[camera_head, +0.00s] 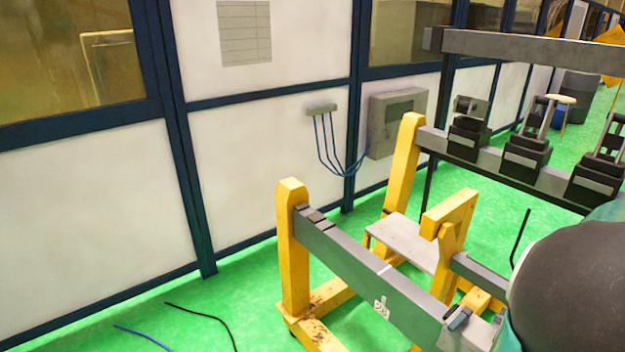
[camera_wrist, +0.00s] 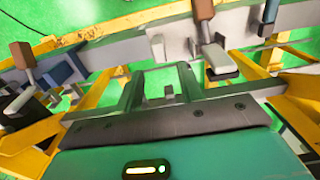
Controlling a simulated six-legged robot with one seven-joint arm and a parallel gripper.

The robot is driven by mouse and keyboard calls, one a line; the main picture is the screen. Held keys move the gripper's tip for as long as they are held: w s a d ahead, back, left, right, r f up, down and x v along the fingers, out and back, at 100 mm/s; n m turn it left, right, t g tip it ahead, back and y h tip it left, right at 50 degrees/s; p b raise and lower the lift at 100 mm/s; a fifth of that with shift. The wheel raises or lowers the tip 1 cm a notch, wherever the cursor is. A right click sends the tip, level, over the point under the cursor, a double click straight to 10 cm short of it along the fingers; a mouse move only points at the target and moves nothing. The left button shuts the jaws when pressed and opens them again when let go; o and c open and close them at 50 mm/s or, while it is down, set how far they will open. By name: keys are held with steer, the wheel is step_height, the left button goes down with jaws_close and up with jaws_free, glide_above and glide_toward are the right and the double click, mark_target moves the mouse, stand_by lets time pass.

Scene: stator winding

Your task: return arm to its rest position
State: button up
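My gripper (camera_wrist: 160,84) shows in the wrist view, with its teal body at the bottom and two dark fingers reaching up. The fingers stand apart with a gap between them, and nothing is held. Grey metal beams and clamp parts of the yellow stand (camera_wrist: 92,92) lie beyond the fingertips; I cannot tell how far off they are. In the head view a large dark rounded link of my arm (camera_head: 570,285) fills the lower right corner. My gripper is not visible there.
A yellow stand (camera_head: 293,245) with a grey beam (camera_head: 350,268) is close in front, left of my arm. Behind it a dark rack (camera_head: 500,165) carries several clamps. A white panelled wall (camera_head: 100,220) runs along the left. Loose cables (camera_head: 205,316) lie on the green floor.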

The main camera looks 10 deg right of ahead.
steer(key=w+a+r+n+t, duration=0.1)
steer(key=w+a+r+n, duration=0.2)
steer(key=a, duration=0.6)
steer(key=w+a+r+n+t, duration=0.1)
steer(key=w+a+n+t, duration=0.3)
steer(key=a, duration=0.6)
steer(key=w+a+r+n+g, duration=0.15)
steer(key=w+a, duration=0.25)
steer(key=a, duration=0.5)
steer(key=s+a+r+n+t, duration=0.1)
steer(key=a+n, duration=0.4)
steer(key=a, duration=0.7)
steer(key=shift+s+r+t, duration=0.4)
steer(key=shift+s+t, duration=0.15)
steer(key=shift+s, duration=0.65)
